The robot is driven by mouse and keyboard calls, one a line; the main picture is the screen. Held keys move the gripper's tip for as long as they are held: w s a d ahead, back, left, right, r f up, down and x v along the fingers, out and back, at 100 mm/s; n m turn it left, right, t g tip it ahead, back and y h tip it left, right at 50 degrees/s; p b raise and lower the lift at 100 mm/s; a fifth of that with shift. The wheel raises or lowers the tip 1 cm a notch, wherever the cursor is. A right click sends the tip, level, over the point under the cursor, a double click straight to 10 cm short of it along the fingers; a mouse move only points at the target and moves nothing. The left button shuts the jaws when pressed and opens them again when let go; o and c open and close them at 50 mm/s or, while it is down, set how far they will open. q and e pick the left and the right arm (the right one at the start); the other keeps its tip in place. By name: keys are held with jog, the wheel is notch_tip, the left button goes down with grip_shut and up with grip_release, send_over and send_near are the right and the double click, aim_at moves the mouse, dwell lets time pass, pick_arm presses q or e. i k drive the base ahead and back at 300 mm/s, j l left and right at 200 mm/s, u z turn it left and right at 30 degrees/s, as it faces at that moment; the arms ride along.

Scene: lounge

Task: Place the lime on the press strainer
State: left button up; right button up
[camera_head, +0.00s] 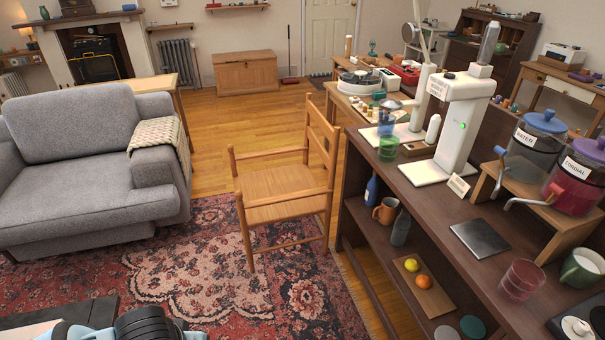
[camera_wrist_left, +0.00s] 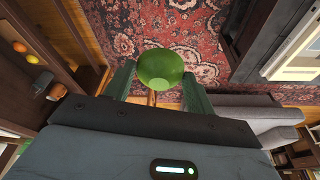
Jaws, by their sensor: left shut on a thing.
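The lime (camera_wrist_left: 161,68), a rounded green shape, sits between the two green fingers of my left gripper (camera_wrist_left: 160,85) in the left wrist view. The gripper is shut on it, with the rug far behind it. The gripper and the lime do not show in the head view. A tall white machine (camera_head: 460,125) with a green light stands on the dark counter in the head view. A second white machine (camera_head: 423,85) stands behind it. I cannot tell for certain which part is the press strainer. My right gripper is in neither view.
The dark counter (camera_head: 405,185) holds dispensers (camera_head: 535,145) on a wooden stand and a pinkish glass (camera_head: 522,280). Yellow and orange fruits (camera_head: 424,281) lie on a board on the lower shelf. A wooden chair (camera_head: 285,190) stands beside the counter. The rug (camera_head: 230,270) has free room.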

aim_at(391, 104)
jog(key=i+z, duration=0.2)
jog(key=i, duration=0.3)
jog(key=i+j+z, duration=0.25)
jog(key=i, duration=0.25)
jog(key=i+z, duration=0.75)
